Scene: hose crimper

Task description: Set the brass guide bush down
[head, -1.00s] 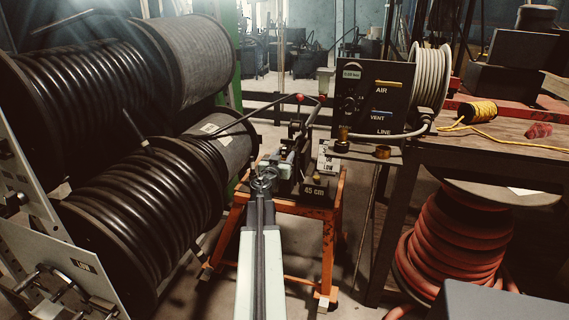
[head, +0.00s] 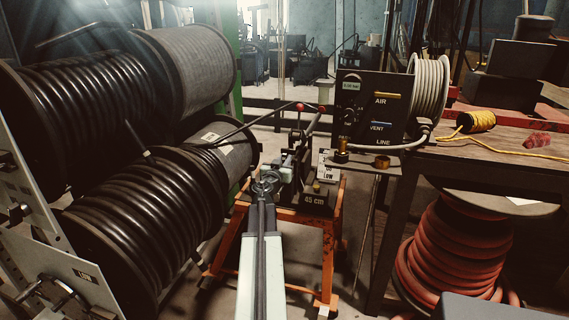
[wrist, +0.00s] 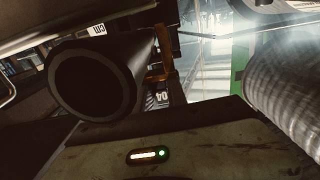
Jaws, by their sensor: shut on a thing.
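My gripper (head: 265,184) reaches forward in the head view, low and just left of the crimper on the orange stand. It is shut on a dark, thick-walled hollow cylinder (wrist: 92,82), whose open end faces the wrist camera. In this light its colour does not look like brass, so I cannot tell whether it is the guide bush. A short brass ring (head: 382,161) stands on the small shelf under the gauge panel, well right of my gripper and apart from it. The fingertips are too small and dark to make out.
The crimper (head: 300,165) with red-knobbed levers and a "45 cm" block (head: 315,199) sit on the orange stand (head: 329,250). A brass fitting (head: 341,153) stands left of the ring. Black hose reels (head: 130,215) crowd the left; a bench (head: 500,150) lies right.

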